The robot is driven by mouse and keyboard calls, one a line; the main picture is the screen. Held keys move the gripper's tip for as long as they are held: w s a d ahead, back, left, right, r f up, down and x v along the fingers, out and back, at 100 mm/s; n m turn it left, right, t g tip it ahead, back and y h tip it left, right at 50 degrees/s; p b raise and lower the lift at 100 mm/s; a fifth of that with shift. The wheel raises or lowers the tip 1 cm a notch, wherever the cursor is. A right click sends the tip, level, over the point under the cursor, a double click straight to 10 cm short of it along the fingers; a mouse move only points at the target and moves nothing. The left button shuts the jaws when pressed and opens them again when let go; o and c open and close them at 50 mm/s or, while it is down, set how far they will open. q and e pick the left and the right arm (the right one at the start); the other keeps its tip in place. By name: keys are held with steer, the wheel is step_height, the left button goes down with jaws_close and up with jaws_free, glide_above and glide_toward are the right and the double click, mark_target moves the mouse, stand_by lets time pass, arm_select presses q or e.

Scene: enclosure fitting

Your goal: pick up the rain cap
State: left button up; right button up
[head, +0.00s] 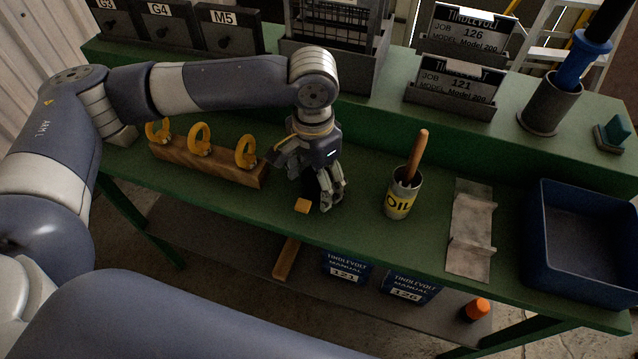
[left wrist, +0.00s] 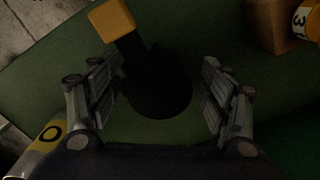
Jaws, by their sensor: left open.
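A dark round piece with an arm ending in an orange-yellow block, which I take for the rain cap (left wrist: 158,92), lies on the green bench. In the head view only its orange block (head: 302,206) shows clearly; my left gripper hides most of the rest. My left gripper (head: 328,203) points down over it near the bench's front edge. In the left wrist view the gripper (left wrist: 160,100) is open, with one finger on each side of the dark round part and a gap to each. My right gripper is not in view.
A wooden block (head: 190,162) with three yellow rings stands left of the gripper. A raised shelf with boxes runs behind.

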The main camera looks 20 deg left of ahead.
arm_select(q)
steer(key=shift+c, duration=0.2)
steer(key=c, duration=1.3)
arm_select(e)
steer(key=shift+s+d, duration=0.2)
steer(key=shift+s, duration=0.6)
